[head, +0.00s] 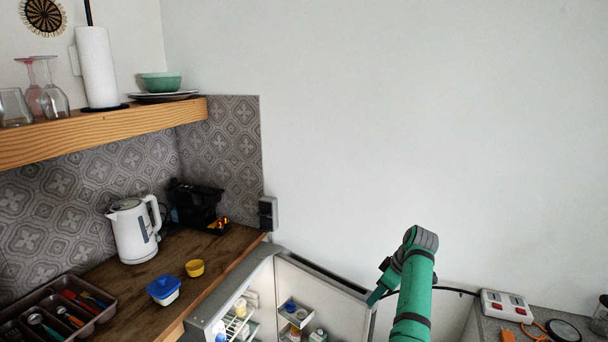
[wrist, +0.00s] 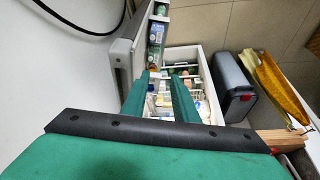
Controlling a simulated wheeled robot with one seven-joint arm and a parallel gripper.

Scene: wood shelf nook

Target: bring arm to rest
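My green arm (head: 413,290) is raised at the lower right of the head view, bent at a grey joint. My gripper (head: 378,294) points down and left over the top of the open fridge door (head: 345,307); I cannot tell whether it touches the door. In the wrist view my gripper (wrist: 160,88) shows two green fingers with a gap between them. Nothing is held in the gap. Behind the fingers are the fridge door (wrist: 125,48) and the stocked fridge interior (wrist: 190,56).
The open fridge (head: 208,323) stands below the wooden counter (head: 130,293), which holds a white kettle (head: 135,232), a blue tub (head: 163,290), a yellow cup (head: 195,268) and a cutlery tray (head: 105,313). A power strip (head: 506,306) lies at right. The wall above my arm is clear.

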